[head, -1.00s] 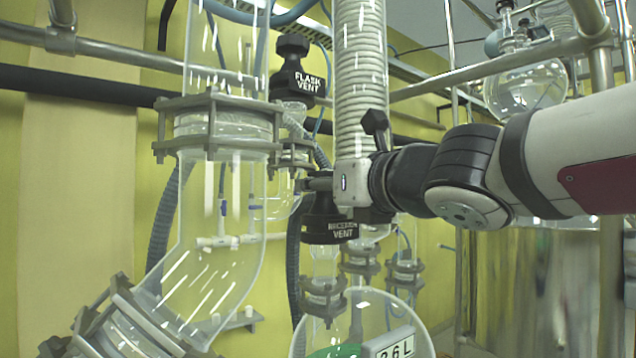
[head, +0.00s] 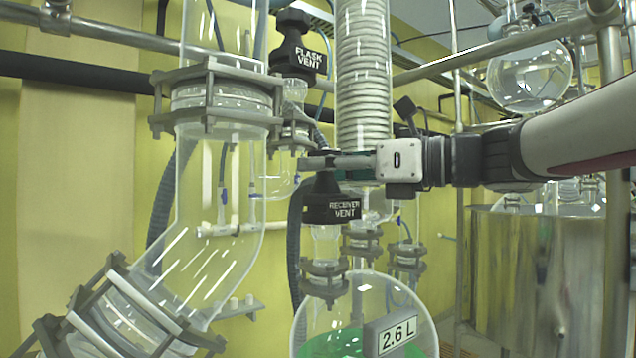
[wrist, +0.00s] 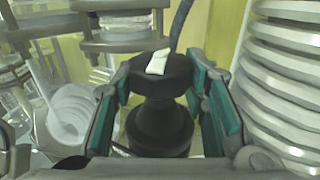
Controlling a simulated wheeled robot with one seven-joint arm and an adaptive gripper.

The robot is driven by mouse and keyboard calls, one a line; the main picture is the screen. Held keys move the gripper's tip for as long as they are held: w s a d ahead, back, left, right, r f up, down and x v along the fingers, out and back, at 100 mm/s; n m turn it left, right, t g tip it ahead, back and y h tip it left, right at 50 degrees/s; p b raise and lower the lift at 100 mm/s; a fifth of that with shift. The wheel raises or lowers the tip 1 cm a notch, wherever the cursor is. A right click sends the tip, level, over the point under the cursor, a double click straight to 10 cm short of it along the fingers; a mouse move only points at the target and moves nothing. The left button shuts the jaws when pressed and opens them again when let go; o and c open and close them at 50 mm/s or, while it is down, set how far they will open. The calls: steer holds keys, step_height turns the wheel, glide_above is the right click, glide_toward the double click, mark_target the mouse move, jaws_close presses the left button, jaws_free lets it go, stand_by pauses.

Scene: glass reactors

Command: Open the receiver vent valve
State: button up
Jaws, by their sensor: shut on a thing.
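The receiver vent valve (head: 332,208) is a black knob with a narrow neck and a white "RECEIVER VENT" label. It stands upright on a clamped glass neck above the receiver flask (head: 413,306), which holds green liquid. My gripper (head: 318,162) reaches in from the right, roughly level, and is shut on the top of this valve. In the wrist view the valve's black cap (wrist: 180,72), with a white mark on top, sits between the two teal finger pads. The fingers hide part of the cap in the head view. How far the valve is turned I cannot tell.
The flask vent valve (head: 297,48), also black, stands above and left of my gripper. A ribbed glass condenser column (head: 362,75) rises close behind the fingers. A wide glass tube (head: 205,185) stands at left. A metal rail (head: 480,62) crosses above my arm.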

steer(key=shift+n+g+y+b, duration=0.4)
steer(key=shift+n+g+b, duration=0.1)
steer(key=shift+g, duration=0.2)
steer(key=o, duration=0.9)
steer(key=shift+r+t+p, duration=0.1)
steer(key=shift+t+p, duration=0.2)
steer(key=shift+p, duration=0.05)
